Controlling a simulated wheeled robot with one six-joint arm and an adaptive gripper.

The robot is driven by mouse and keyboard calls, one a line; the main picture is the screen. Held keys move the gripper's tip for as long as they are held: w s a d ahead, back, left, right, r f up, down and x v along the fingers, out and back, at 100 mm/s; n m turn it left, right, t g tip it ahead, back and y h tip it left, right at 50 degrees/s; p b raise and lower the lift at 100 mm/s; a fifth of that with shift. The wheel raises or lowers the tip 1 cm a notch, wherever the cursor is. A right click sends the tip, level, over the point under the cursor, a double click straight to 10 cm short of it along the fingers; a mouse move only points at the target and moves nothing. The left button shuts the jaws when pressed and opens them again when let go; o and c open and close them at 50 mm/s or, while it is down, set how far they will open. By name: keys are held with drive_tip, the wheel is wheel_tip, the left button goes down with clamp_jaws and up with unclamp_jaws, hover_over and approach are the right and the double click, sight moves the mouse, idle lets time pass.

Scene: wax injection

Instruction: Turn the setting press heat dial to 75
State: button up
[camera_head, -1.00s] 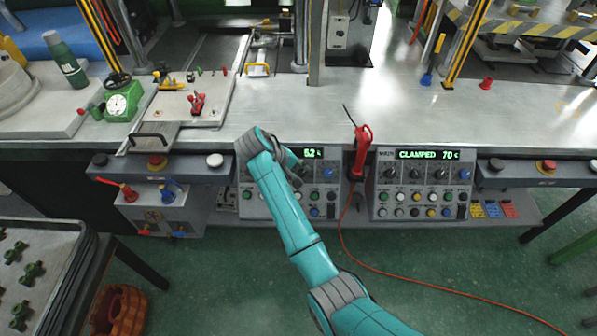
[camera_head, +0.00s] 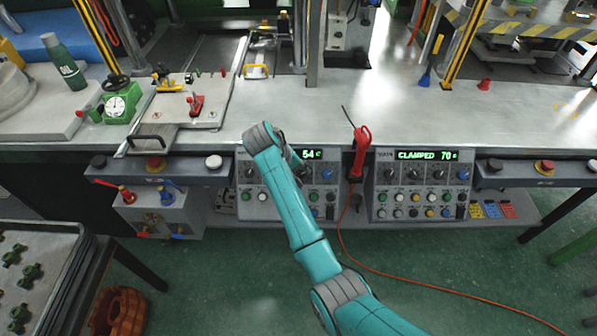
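The left control panel (camera_head: 254,200) under the bench edge has a row of dials above rows of buttons. Its green display (camera_head: 313,154) ends in 54; my arm hides its left part. A dark dial (camera_head: 312,172) and a blue dial (camera_head: 327,174) show right of my arm. The right control panel (camera_head: 418,187) has a display reading CLAMPED 70. I cannot tell from labels which panel is the setting press's. My gripper (camera_head: 297,164) is at the left panel's dial row, mostly hidden behind my wrist. Its fingers, and any contact with a dial, are not clear.
A red hand tool (camera_head: 360,152) hangs at the bench edge between the panels, its orange cable (camera_head: 344,235) trailing to the floor. Emergency-stop boxes (camera_head: 155,165) flank the panels. A tray of green parts (camera_head: 42,265) stands front left. The floor before the right panel is mostly clear.

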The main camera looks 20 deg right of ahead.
drive_tip(key=shift+o, duration=0.2)
drive_tip(key=shift+r, duration=0.15)
drive_tip(key=w+v, duration=0.1)
drive_tip(key=v, duration=0.6)
drive_tip(key=shift+s, duration=0.5)
drive_tip(key=shift+a+r, duration=0.15)
drive_tip(key=shift+a, duration=0.05)
